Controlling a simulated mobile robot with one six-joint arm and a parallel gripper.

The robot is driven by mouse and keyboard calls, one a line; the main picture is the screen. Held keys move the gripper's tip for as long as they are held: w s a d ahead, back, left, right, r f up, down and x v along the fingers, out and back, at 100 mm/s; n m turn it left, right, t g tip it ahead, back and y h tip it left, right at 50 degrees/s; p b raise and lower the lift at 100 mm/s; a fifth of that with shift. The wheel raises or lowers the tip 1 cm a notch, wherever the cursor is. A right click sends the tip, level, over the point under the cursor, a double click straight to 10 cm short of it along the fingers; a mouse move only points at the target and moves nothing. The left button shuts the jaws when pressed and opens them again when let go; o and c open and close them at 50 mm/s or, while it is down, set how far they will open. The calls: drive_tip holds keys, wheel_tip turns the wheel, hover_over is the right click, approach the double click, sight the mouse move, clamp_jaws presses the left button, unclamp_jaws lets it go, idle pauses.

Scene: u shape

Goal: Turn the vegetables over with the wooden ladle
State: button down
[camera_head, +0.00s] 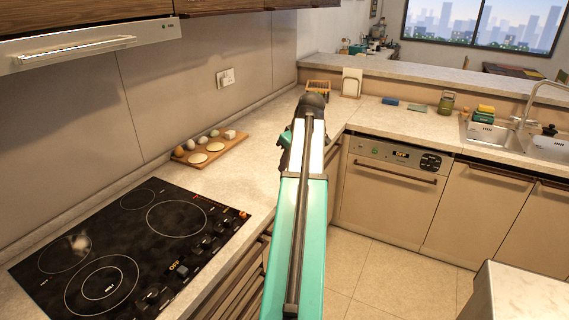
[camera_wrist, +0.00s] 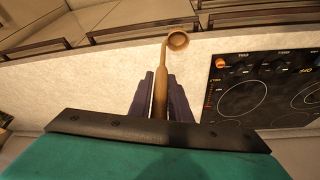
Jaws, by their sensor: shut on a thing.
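The wooden ladle (camera_wrist: 178,40) is in the wrist view, with its round bowl at the top and its handle running down between the dark fingers. My gripper (camera_wrist: 159,84) is shut on the handle. The ladle is over the pale counter, beside the stove's control edge. In the head view my arm hides the ladle, and the fingers cannot be made out. I see no pan and no vegetables that I can name for sure. A wooden board (camera_head: 228,150) on the counter holds several pale round pieces, too small to identify.
The black cooktop (camera_head: 130,250) is at the left in the head view, with a whitish blur on its left ring. A range hood (camera_head: 95,42) hangs above. A dishwasher (camera_head: 388,190) and sink (camera_head: 490,138) are at the right. The counter beyond the board is mostly clear.

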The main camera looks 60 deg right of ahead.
idle(0.5)
drive_tip(key=w+a+n+y, duration=0.2)
drive_tip(key=w+a+n, duration=0.4)
drive_tip(key=w+a, duration=2.05)
drive_tip(key=w+a+f+m, duration=0.1)
drive_tip(key=w+a, duration=0.1)
drive_tip(key=a, duration=1.6)
drive_tip(key=w+a+f+m, duration=0.1)
drive_tip(key=w+a, duration=0.1)
drive_tip(key=a, duration=1.6)
drive_tip(key=shift+a+m+h, duration=0.15)
drive_tip(key=shift+m+h, duration=0.15)
drive_tip(key=shift+a, duration=0.1)
